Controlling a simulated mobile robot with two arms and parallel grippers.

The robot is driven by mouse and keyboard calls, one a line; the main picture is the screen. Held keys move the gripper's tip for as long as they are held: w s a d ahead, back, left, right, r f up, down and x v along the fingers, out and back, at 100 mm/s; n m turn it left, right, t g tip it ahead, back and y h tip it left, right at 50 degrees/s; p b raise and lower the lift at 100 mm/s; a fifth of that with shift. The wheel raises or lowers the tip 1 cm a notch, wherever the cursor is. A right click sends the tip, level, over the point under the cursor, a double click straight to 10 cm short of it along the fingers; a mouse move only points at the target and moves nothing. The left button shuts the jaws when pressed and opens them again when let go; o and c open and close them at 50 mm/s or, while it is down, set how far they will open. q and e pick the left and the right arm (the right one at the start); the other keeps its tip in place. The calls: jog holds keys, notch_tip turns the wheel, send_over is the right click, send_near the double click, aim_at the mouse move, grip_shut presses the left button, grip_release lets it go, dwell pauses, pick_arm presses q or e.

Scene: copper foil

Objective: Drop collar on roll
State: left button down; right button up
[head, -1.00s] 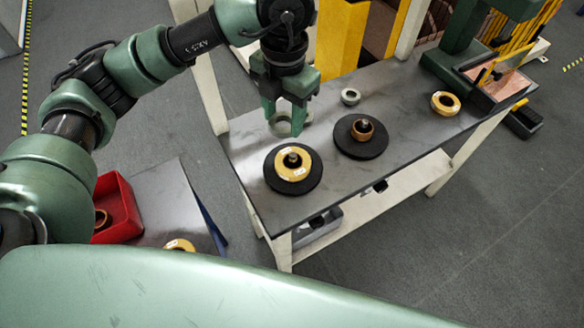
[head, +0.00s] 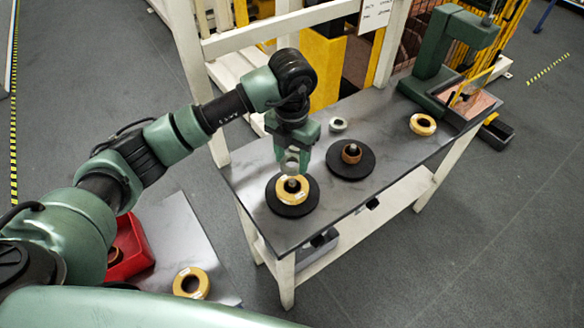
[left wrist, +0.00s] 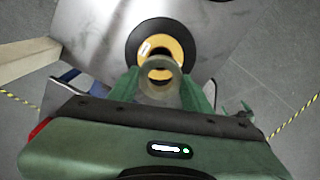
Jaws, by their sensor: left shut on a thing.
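My left gripper (head: 290,160) is shut on a grey ring collar (head: 289,166), holding it on edge-view just above the left-hand roll. The collar also shows between the fingers in the left wrist view (left wrist: 160,85). The yellow foil roll (head: 283,196) lies flat on a black disc (head: 293,210), with a spindle sticking up through its middle. In the left wrist view the roll (left wrist: 178,46) is partly covered by the collar. Whether the collar touches the spindle I cannot tell. My right gripper is out of view.
A yellow roll (head: 423,124) lies near a green press (head: 432,65). A red bin (head: 128,250) and another roll (head: 191,283) are at lower left.

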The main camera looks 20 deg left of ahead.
aim_at(292, 181)
pick_arm(q)
jog(key=shift+f, duration=0.75)
notch_tip(292, 181, down, 3)
jog(key=shift+f+p, duration=0.2)
jog(key=shift+p, duration=0.4)
jog(key=shift+w+f, duration=0.1)
jog(key=shift+f, duration=0.15)
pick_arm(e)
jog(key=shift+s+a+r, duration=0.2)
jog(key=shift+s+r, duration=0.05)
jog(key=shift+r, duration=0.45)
pick_arm(q)
jog(key=shift+f, duration=0.1)
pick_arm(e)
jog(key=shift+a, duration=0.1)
pick_arm(q)
jog(key=shift+f+b, duration=0.6)
jog(key=shift+b, duration=0.1)
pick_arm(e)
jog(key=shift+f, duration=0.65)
pick_arm(q)
jog(key=c, duration=0.7)
grip_release()
jog(key=shift+o, duration=0.2)
